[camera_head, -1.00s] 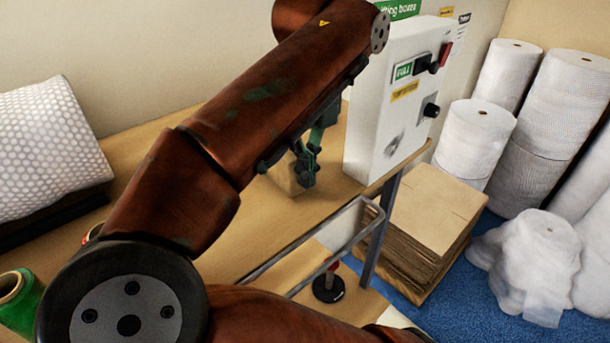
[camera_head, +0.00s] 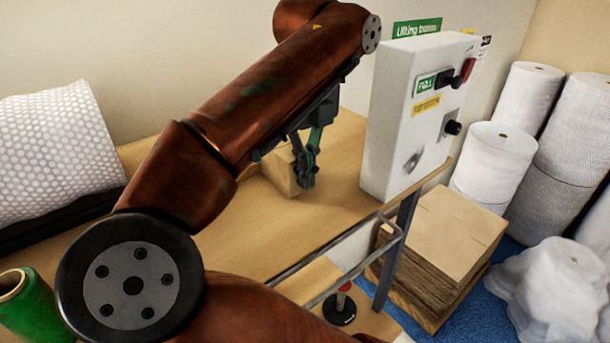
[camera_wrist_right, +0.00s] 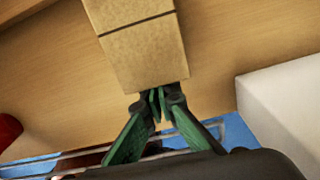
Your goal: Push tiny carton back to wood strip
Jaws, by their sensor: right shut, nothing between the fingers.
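The tiny carton (camera_head: 280,172) is a small tan box on the wooden tabletop, partly hidden behind my right arm in the head view. My right gripper (camera_head: 305,182) is shut with nothing between its fingers, at the carton's near right side. In the right wrist view the carton (camera_wrist_right: 142,50) shows a seam across it, and the closed fingertips (camera_wrist_right: 160,98) are at its near end, touching it or nearly so. I cannot make out the wood strip for certain; a dark brown edge shows at the top left of the wrist view. My left gripper is out of view.
A white control box (camera_head: 405,120) stands on the table right of the carton. A bubble-wrap roll (camera_head: 50,150) and a green roll (camera_head: 30,305) are at the left. A metal rail (camera_head: 335,262) runs along the table's front. Flat cardboard (camera_head: 450,235) is stacked beyond the right end.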

